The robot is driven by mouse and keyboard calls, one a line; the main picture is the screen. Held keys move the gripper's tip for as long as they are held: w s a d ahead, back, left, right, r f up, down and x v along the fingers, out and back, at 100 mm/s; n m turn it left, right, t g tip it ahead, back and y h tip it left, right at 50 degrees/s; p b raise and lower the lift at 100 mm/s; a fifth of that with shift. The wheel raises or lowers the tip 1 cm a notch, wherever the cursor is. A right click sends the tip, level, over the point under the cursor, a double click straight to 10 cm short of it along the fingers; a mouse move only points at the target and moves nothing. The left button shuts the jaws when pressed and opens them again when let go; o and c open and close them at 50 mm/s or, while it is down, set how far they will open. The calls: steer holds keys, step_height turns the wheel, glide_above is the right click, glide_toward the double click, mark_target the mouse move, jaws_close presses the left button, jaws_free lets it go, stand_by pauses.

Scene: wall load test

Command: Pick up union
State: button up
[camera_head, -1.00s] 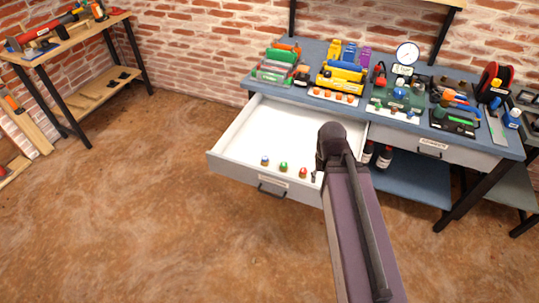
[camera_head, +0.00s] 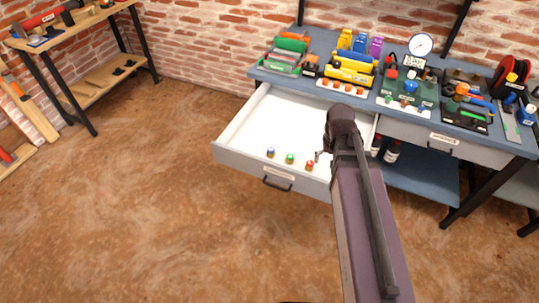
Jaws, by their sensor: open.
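The open white drawer (camera_head: 222,152) under the bench holds three small fittings in a row near its front wall: a blue-topped one (camera_head: 270,152), a green-topped one (camera_head: 290,158) and a red-topped one (camera_head: 310,165). I cannot tell which of them is the union; any label is too small to read. My gripper (camera_head: 319,156) is small and dark in this view, just right of the red-topped fitting and low over the drawer. It is open, with nothing visible in it. My arm hides the right part of the drawer.
The blue bench (camera_head: 259,72) carries coloured bins, a gauge (camera_head: 420,45), a red reel (camera_head: 511,74) and trays of parts. A closed drawer (camera_head: 445,139) lies to the right, above dark bottles. A wooden shelf (camera_head: 85,22) stands left. The floor in front is clear.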

steer(key=w+a+f+b, duration=0.45)
steer(key=w+a, duration=0.35)
steer(key=w, duration=0.4)
steer(key=b, duration=0.3)
glide_above(271, 149)
steer(key=f, duration=0.3)
steer(key=shift+s+a+f+m, duration=0.2)
steer(key=shift+f+m, duration=0.1)
steer(key=shift+m, duration=0.1)
steer(key=shift+f, duration=0.15)
step_height(271, 149, down, 8)
steer(key=b, duration=0.8)
steer(key=shift+f, duration=0.15)
steer(key=shift+b, duration=0.3)
steer(key=shift+w+d+f+b, duration=0.1)
steer(key=shift+f+b, duration=1.2)
steer(key=shift+w+d+f+b, duration=0.1)
steer(key=shift+f+b, duration=1.15)
steer(key=shift+f, duration=0.05)
